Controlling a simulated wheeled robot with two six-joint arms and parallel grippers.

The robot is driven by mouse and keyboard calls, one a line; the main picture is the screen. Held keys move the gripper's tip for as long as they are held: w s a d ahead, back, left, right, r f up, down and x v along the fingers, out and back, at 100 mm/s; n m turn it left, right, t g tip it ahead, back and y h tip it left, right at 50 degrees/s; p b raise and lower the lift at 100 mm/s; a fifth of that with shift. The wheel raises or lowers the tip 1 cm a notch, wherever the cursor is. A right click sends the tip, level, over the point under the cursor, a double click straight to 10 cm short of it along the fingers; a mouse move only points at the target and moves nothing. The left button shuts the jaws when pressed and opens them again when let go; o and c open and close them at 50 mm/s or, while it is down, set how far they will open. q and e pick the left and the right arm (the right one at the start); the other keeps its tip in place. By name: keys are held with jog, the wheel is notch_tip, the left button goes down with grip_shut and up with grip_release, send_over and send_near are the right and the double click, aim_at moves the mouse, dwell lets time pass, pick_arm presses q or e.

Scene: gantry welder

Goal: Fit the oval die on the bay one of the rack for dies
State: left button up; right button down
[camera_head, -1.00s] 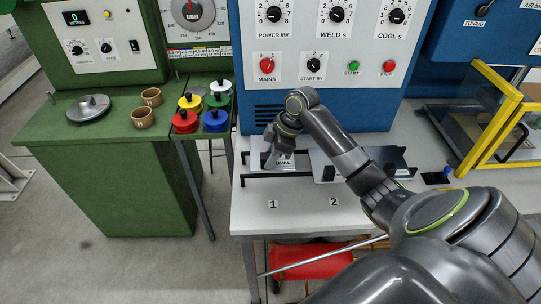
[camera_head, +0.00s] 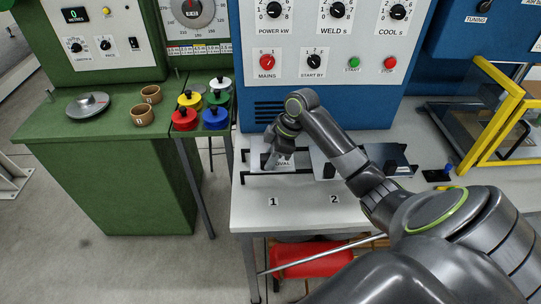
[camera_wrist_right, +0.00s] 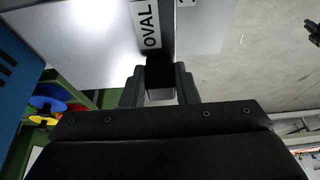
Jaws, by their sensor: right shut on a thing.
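The oval die (camera_head: 284,163) is a pale metal plate with an OVAL label, at bay one of the rack, above the number 1 (camera_head: 272,202). The plate and label also show in the right wrist view (camera_wrist_right: 151,30). My right gripper (camera_head: 276,160) is over the die; in the wrist view its fingers (camera_wrist_right: 160,88) are shut on the die's dark grip part. Black rails (camera_head: 262,180) of bay one show at the die's front. The gripper hides part of the die, and I cannot tell how fully it is seated. My left gripper is out of view.
Another metal plate with black parts (camera_head: 388,160) lies at bay two, partly behind my right forearm. The blue welder cabinet (camera_head: 320,100) stands close behind the rack. Coloured knobs (camera_head: 215,118) are to the left, and a yellow frame (camera_head: 490,130) to the right.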

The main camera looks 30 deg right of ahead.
jog(key=shift+f+b, duration=1.1)
jog(key=shift+f, duration=1.15)
jog(key=c, duration=1.1)
grip_release()
jog(key=shift+o, duration=0.2)
jog(key=shift+s, duration=0.1)
jog(key=b+v, duration=0.3)
jog(key=v, duration=1.4)
jog(key=shift+r, duration=0.2)
jog(key=shift+s, duration=0.1)
